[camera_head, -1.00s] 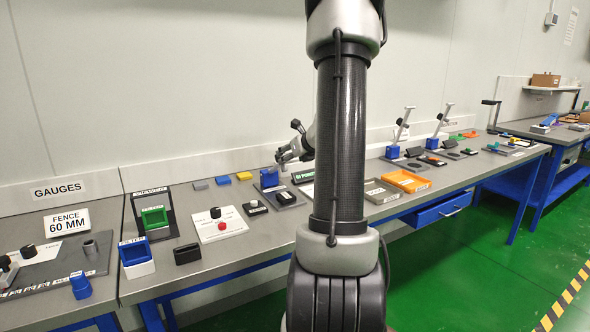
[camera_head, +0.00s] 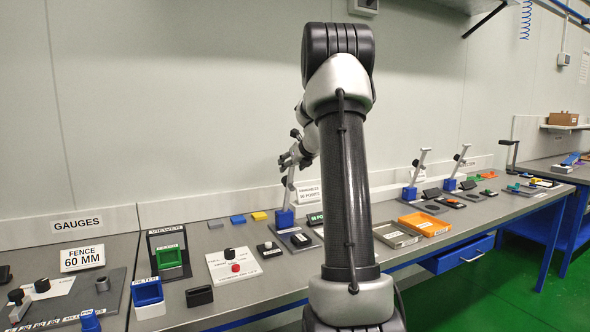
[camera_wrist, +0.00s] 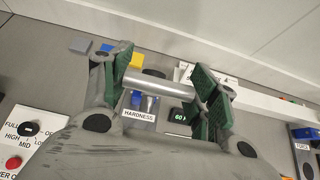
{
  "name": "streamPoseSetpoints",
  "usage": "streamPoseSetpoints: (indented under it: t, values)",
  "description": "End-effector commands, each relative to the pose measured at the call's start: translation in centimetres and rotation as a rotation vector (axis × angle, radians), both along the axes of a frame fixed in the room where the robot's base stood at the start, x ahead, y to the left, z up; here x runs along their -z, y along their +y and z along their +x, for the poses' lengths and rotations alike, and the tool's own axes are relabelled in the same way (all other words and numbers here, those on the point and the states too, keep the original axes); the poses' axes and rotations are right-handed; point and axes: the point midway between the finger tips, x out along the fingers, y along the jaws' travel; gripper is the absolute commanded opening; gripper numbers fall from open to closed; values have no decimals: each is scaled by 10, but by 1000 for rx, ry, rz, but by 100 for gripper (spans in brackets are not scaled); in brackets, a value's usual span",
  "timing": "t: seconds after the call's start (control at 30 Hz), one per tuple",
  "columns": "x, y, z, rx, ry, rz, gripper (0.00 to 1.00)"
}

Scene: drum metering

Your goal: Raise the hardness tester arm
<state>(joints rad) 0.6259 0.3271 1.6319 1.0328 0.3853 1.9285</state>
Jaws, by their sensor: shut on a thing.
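The hardness tester has a blue base block (camera_head: 285,219) on the bench, with a light grey arm (camera_head: 290,187) standing nearly upright from it, tilted slightly. My gripper (camera_head: 294,157) is at the top of that arm. In the wrist view, a grey round crossbar (camera_wrist: 160,76) lies between the green-padded fingers, which are shut on it. The HARDNESS label (camera_wrist: 138,115) shows below the bar, on the tester's plate. The tester's lower parts are partly hidden in the wrist view.
Two similar blue stands with raised levers (camera_head: 412,185) are farther right. A black-knobbed panel (camera_head: 234,264) with a red button is left of the tester. Grey and orange trays (camera_head: 424,221) lie at the front edge. A wall rises behind the bench.

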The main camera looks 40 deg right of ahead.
Motion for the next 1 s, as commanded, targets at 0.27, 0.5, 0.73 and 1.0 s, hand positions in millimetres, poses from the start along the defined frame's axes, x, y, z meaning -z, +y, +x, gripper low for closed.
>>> streamPoseSetpoints:
  t: [0.27, 0.5, 0.73, 1.0]
  values:
    - [-3, -1, 4, 2, -3, -2, 17]
    - [-2, -1, 4, 2, -3, -2, 63]
    - [-1, -1, 3, 1, -1, -1, 82]
    - [-3, 0, 0, 1, -1, -1, 82]
